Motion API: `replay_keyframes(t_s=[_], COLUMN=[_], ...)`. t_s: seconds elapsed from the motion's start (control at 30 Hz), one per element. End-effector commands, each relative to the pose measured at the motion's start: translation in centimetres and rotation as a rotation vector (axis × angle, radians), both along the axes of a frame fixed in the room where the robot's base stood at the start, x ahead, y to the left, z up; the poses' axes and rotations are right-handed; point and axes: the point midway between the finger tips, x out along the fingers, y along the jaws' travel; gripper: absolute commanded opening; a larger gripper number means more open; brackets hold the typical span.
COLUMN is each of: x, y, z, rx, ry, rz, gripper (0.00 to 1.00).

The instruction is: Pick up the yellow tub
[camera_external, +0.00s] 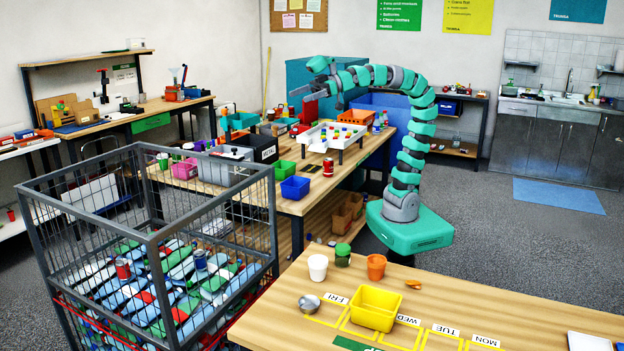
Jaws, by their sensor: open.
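The yellow tub (366,318) is an open, empty-looking rectangular bin. It stands upright on the near wooden table, on yellow outlined slots between the labels FRI and WED. My teal and grey arm rises from its base beyond this table and arches left over the middle table. My gripper (303,91) is at the arm's far end, open, small in view and well apart from the tub. I see nothing held in it.
A white cup (318,267), a green-topped jar (342,255), an orange cup (376,267) and a grey metal cup (309,304) stand near the tub. A wire cage (160,233) stands at left.

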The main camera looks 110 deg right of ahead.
Motion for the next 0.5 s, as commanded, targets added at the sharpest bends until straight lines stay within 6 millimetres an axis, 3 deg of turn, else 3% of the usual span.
replay_keyframes(t_s=[0.03,0.13,0.23,0.37,0.5], x=[-0.7,-1.8,-2.7,-3.1,-3.1], y=[-2.1,-4.9,-6.6,-7.4,-7.4], z=[2.3,4.5,5.8,6.4,6.4], rx=[0.002,0.0,-0.003,-0.004,-0.004], ry=[-0.016,-0.019,-0.021,-0.021,-0.02], rz=[-0.039,-0.093,-0.127,-0.144,-0.144], gripper=[1.0,1.0,1.0,1.0,0.64])
